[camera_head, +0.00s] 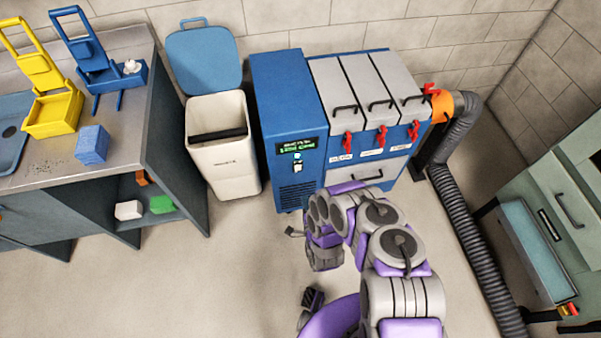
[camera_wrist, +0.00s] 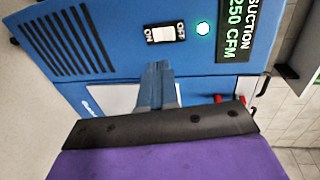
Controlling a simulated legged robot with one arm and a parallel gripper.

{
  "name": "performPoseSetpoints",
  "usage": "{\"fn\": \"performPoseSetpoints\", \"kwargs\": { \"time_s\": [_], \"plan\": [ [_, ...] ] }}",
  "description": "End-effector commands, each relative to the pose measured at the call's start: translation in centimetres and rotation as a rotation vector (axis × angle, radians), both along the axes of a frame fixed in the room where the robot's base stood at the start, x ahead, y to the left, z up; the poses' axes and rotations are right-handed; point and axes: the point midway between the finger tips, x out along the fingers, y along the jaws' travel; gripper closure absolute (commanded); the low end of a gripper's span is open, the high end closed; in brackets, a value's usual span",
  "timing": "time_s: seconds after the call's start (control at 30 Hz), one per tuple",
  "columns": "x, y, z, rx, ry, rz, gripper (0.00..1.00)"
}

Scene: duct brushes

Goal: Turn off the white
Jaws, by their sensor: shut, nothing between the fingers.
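A small white rocker switch (camera_wrist: 166,33) is on the front of the blue suction cabinet (camera_wrist: 100,65), between the marks ON and OFF. In the wrist view, ON is at its left and OFF at its right. The switch also shows in the head view (camera_head: 297,168), below a green light (camera_head: 297,156) and the display (camera_head: 296,145). The display reads suction 250 CFM in the wrist view, and the light (camera_wrist: 203,28) glows. My gripper (camera_wrist: 158,68) is shut and empty, its tips pointing at the panel just below the switch in the picture. The tips appear apart from the switch.
Grey lids and red clamps (camera_head: 381,137) are on the cabinet's right part. A ribbed hose (camera_head: 465,215) runs down at the right. A white bin (camera_head: 222,150) stands left of the cabinet. A workbench (camera_head: 135,75) is at far left. The floor in front is open.

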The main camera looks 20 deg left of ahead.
Motion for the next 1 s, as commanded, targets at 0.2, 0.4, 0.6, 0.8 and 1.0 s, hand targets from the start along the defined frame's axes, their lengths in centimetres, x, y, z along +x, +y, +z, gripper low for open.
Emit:
{"fn": "performPoseSetpoints", "kwargs": {
  "time_s": [0.2,0.4,0.6,0.8,1.0],
  "plan": [
    [0.0,0.0,0.0,0.001,0.000,0.000,1.00],
    [0.4,0.3,-0.1,0.001,-0.003,-0.001,1.00],
    [2.7,1.7,-0.6,0.002,-0.007,-0.001,1.00],
    [6.0,3.7,-1.5,0.002,-0.007,-0.001,1.00],
    [9.0,5.6,-2.1,0.000,-0.004,0.000,1.00]
  ]
}}
